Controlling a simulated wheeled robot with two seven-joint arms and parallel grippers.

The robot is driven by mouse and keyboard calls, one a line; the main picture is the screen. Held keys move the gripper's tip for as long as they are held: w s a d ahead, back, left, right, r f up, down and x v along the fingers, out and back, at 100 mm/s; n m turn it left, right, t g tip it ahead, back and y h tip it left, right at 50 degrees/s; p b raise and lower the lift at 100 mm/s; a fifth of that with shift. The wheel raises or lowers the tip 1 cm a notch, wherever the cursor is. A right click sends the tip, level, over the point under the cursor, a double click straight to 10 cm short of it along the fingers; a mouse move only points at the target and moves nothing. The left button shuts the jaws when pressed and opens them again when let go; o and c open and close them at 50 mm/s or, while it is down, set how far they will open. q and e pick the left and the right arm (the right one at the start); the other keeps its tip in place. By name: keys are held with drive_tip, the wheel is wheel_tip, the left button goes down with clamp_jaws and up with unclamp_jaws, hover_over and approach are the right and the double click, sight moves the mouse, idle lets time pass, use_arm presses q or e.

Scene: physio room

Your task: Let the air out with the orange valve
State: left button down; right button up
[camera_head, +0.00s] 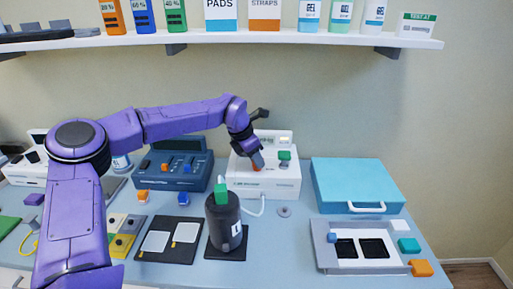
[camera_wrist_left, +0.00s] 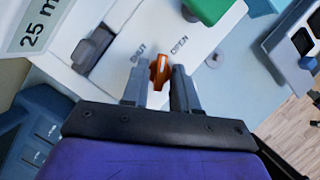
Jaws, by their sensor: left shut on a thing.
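The orange valve (camera_wrist_left: 159,71) sits on top of a white device (camera_head: 262,181), between printed marks "SHUT" and "OPEN". In the left wrist view its pointed end lies between the two marks. My left gripper (camera_wrist_left: 159,88) is shut on the valve, with one dark finger on each side of it. In the head view my left gripper (camera_head: 257,160) reaches down onto the device's top and mostly hides the valve. A green knob (camera_head: 284,155) stands to the right of it on the same device. My right gripper is not in view.
A dark bottle with a green top (camera_head: 222,215) stands in front of the device. A blue case (camera_head: 352,183) lies to the right and a dark blue unit (camera_head: 176,172) to the left. A shelf (camera_head: 230,38) with boxes hangs above.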

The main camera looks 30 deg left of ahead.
use_arm(q)
drive_tip(key=shift+w+a+r+m+h+p, duration=0.15)
drive_tip(key=shift+m+h+p, duration=0.25)
drive_tip(key=shift+m+p, duration=0.6)
drive_tip(key=shift+m+g+h+p, duration=0.3)
drive_tip(key=shift+m+p, duration=0.1)
drive_tip(key=shift+m, duration=0.5)
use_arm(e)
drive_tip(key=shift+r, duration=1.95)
use_arm(q)
drive_tip(key=c, duration=1.2)
unclamp_jaws()
drive_tip(key=b+v, duration=0.2)
drive_tip(key=v, duration=0.8)
drive_tip(key=shift+r, duration=0.15)
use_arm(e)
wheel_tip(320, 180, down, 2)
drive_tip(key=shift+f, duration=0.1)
